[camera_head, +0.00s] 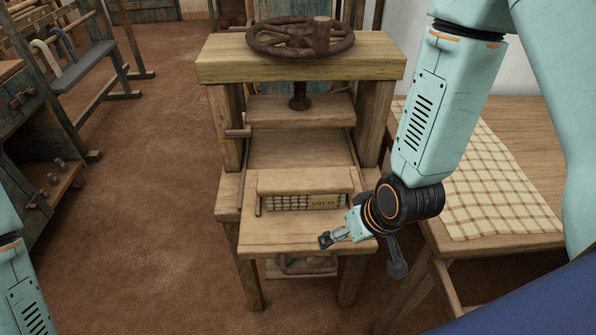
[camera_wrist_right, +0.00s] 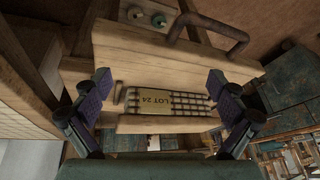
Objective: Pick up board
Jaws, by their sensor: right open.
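A pale wooden board (camera_head: 305,181) lies flat on top of a checked cloth bundle (camera_head: 290,202) with a "LOT 24" label, on the bed of the wooden press. In the right wrist view, which looks upside down, the board (camera_wrist_right: 170,125) shows as a strip below the labelled bundle (camera_wrist_right: 160,100). My right gripper (camera_head: 327,240) is in front of the stack, over the front of the press bed. Its fingers (camera_wrist_right: 160,108) are open, one on each side of the stack in the wrist view, with nothing held. My left gripper is out of view.
The press has a raised upper plate (camera_head: 300,108), a screw and a handwheel (camera_head: 300,38), with posts on both sides. A table with checked cloth (camera_head: 490,185) stands at right. Left of the press is open floor (camera_head: 150,200), beyond it a bench (camera_head: 82,65).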

